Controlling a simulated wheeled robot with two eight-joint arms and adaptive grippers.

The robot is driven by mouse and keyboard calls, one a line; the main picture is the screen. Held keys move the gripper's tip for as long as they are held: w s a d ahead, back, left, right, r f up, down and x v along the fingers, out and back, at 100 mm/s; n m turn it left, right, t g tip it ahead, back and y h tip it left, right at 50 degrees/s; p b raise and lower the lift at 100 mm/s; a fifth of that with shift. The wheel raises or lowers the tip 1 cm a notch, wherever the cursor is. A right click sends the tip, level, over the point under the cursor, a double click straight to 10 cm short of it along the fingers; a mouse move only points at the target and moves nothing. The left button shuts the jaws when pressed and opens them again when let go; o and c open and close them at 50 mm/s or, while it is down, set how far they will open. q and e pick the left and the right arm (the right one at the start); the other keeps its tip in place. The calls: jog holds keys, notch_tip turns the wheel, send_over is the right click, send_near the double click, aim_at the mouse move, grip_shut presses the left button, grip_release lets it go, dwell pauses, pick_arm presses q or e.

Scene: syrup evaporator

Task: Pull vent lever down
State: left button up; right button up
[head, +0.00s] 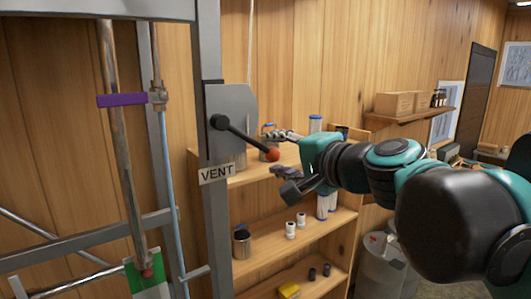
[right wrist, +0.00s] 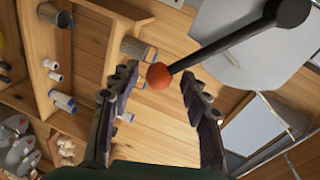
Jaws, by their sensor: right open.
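The vent lever (head: 245,138) is a dark rod with an orange-red ball knob (head: 273,154). It pivots on a grey plate (head: 232,108) on an upright post, above a VENT label (head: 216,174), and slants down to the right. My right gripper (head: 281,153) comes in from the right at the knob, its fingers apart. In the right wrist view the knob (right wrist: 159,76) lies between the two open fingertips (right wrist: 158,82), nearer the left one, with no clear contact. The rod (right wrist: 225,42) runs to the upper right. My left gripper is not in view.
A wooden shelf unit (head: 265,257) with jars, filters and small containers stands behind the lever. A metal frame (head: 210,50) with pipes and a purple bar (head: 122,100) is on the left. A wall shelf (head: 405,118) holds boxes.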

jog(key=v, duration=0.6)
jog(key=shift+s, duration=0.25)
jog(key=shift+d, duration=0.1)
